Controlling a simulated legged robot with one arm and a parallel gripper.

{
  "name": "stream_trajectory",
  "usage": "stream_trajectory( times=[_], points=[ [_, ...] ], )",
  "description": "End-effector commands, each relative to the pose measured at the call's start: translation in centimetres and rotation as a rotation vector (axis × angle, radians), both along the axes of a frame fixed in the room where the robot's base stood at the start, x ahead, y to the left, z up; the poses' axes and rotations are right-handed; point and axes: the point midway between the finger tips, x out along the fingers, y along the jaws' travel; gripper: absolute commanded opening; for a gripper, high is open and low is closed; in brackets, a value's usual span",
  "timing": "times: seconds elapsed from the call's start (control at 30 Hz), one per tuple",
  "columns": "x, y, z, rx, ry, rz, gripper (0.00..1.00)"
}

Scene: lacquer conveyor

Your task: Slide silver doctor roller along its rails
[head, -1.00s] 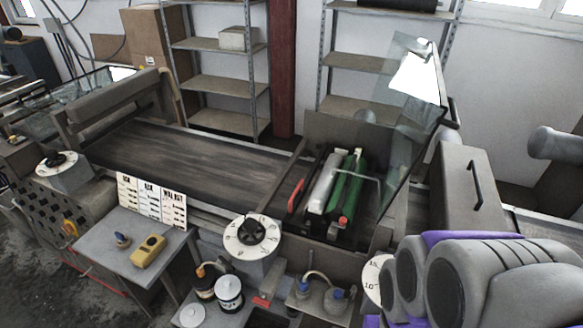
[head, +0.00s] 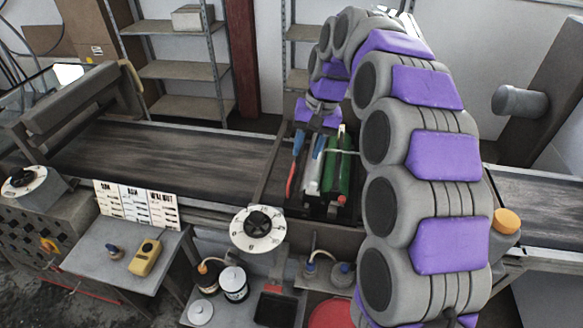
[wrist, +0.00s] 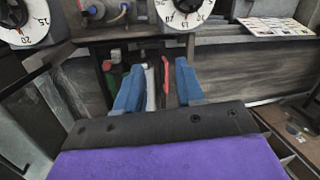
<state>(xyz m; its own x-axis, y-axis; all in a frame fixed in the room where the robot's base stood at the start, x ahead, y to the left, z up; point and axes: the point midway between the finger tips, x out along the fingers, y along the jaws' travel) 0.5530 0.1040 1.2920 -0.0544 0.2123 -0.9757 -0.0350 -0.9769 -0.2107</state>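The silver doctor roller (head: 314,175) lies in the open roller station, beside the green roller (head: 339,176) on its right. A red handle (head: 291,181) is to its left. My gripper (head: 308,152) hangs over the far end of the station with its two blue fingers apart. In the wrist view my gripper (wrist: 158,80) is open, and part of the silver roller (wrist: 150,88) and the red handle (wrist: 165,75) show between the fingers. The left finger partly hides the silver roller there. I cannot tell whether a finger touches it. The rails are not clearly visible.
A dark conveyor belt (head: 170,150) runs left of the station. A white dial (head: 258,229) stands in front. Pots, a white lidded jar (head: 233,283) and a side table with a yellow device (head: 146,257) are nearer. My arm hides the station's right side.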

Motion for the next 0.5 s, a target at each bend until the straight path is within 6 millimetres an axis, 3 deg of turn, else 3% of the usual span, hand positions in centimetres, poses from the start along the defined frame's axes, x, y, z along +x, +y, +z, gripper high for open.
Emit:
stream_trajectory(
  times=[0.1,0.3,0.5],
  points=[
    [4.0,-0.1,-0.7,0.014,-0.009,-0.035,0.38],
    [9.4,-0.7,-2.3,0.019,-0.026,-0.096,0.38],
    [12.9,0.1,-4.1,-0.004,-0.044,-0.143,0.38]
  ],
)
